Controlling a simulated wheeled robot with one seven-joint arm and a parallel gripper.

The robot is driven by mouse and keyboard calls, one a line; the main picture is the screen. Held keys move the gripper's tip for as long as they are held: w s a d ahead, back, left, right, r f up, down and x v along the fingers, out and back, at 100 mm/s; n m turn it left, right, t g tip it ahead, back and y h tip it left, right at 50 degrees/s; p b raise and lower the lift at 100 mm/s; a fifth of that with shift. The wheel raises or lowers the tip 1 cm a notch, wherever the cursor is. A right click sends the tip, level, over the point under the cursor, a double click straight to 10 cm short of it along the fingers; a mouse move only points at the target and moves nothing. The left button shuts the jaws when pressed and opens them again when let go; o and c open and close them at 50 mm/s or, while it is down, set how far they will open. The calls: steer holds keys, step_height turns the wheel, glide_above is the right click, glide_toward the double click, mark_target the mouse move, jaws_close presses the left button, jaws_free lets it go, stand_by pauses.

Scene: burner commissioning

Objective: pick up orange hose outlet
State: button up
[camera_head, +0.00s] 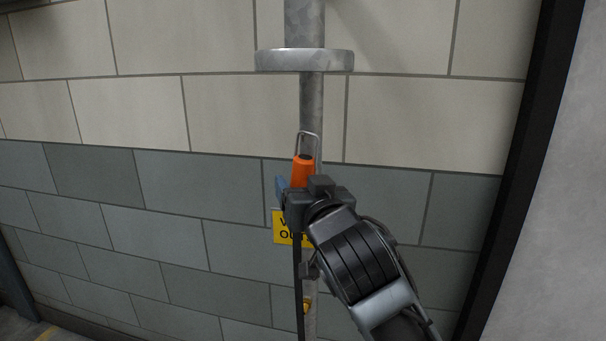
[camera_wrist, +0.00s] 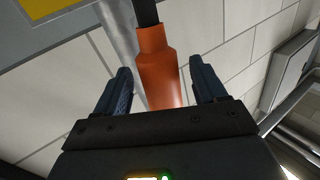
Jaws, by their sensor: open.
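The orange hose outlet (camera_head: 302,171) hangs upright at a wire hook (camera_head: 307,137) in front of a grey metal pipe. A black hose (camera_head: 298,275) runs straight down below it. My gripper (camera_wrist: 158,82) is open, with one dark finger on each side of the orange outlet (camera_wrist: 158,72) in the wrist view. Gaps show between the fingers and the outlet there. In the head view my gripper (camera_head: 290,190) covers the outlet's lower part. Whether a finger touches it on the hidden side cannot be seen.
The vertical pipe (camera_head: 312,100) with a round flange (camera_head: 304,60) stands close behind. A yellow sign (camera_head: 283,228) is partly hidden behind my gripper. A block wall (camera_head: 100,190) lies behind, and a dark vertical frame (camera_head: 515,180) stands at right. The space to the left is clear.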

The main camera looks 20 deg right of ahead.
steer(key=shift+w, duration=0.4)
steer(key=c, duration=1.2)
steer(key=shift+r, duration=0.1)
